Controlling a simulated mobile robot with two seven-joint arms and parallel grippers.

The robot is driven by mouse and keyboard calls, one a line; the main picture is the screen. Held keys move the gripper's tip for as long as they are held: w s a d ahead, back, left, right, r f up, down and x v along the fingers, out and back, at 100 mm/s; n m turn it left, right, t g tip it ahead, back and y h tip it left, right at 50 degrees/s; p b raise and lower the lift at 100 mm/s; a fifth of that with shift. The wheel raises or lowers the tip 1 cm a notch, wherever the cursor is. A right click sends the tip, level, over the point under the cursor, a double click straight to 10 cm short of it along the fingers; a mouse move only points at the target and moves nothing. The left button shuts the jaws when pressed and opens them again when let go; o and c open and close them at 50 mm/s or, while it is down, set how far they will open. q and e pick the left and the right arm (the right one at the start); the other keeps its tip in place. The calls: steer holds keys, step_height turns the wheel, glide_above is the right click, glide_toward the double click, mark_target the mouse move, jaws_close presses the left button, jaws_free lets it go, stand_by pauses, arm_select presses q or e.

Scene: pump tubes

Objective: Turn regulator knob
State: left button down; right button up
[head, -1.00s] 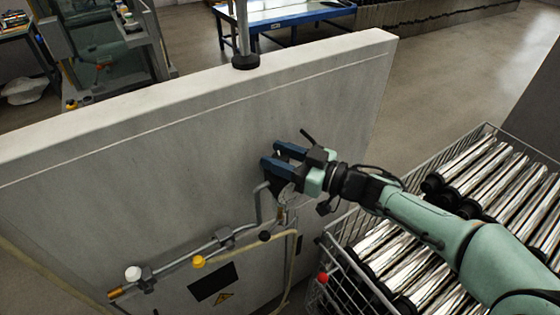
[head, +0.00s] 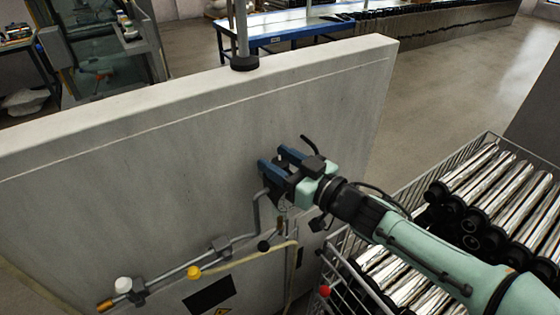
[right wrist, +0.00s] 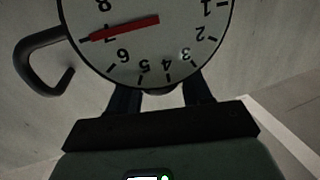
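My right gripper (head: 274,158) is close to the grey panel (head: 160,160), above the bent end of a pipe (head: 215,250). Its two blue fingers stand apart, with a gap between their tips. In the right wrist view a round pressure gauge (right wrist: 148,45) with a red needle (right wrist: 124,28) near 7 fills the top and covers the fingertips. A dark curved handle (right wrist: 38,62) shows left of the gauge. The regulator knob itself cannot be made out, and whether it touches the fingers is hidden. My left gripper is not in view.
A wire basket (head: 335,262) of shiny tubes (head: 490,200) stands right of the panel, under my right arm. White (head: 122,285) and yellow (head: 194,272) knobs sit on the panel's pipes. A blue table (head: 285,25) stands behind. The floor (head: 440,75) beyond the panel is clear.

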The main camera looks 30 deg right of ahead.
steer(key=shift+o, duration=0.3)
steer(key=shift+s+d, duration=0.1)
steer(key=shift+s, duration=0.2)
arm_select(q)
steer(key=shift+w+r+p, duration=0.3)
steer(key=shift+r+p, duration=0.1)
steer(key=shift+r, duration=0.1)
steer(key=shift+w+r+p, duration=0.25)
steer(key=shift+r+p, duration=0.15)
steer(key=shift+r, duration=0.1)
arm_select(e)
steer(key=v, duration=1.2)
steer(key=shift+s+d, duration=0.15)
steer(key=shift+s, duration=0.2)
